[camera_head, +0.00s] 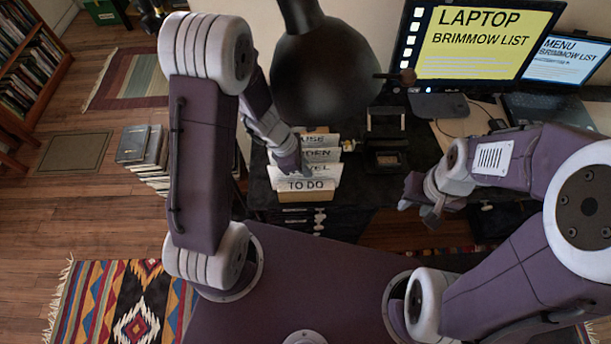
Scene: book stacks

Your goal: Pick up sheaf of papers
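A sheaf of papers (305,184) with a "TO DO" label stands upright at the front of a small brown holder (303,196) on the dark desk. More labelled sheets (322,156) stand behind it, their labels partly hidden. My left gripper (289,164) is at the left side of these sheets, overlapping their edges in the view. I cannot tell whether its fingers touch or grip any paper. My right gripper (420,203) is to the right of the holder, apart from it. Its fingers look spread, with nothing visible between them.
A black stapler-like device (386,140) stands right of the holder. A large dark vase-shaped object (325,75) rises behind. A monitor (475,45) and a laptop (560,70) stand at the back right. Stacked books (145,150) are on the floor at left, near a bookshelf (30,60).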

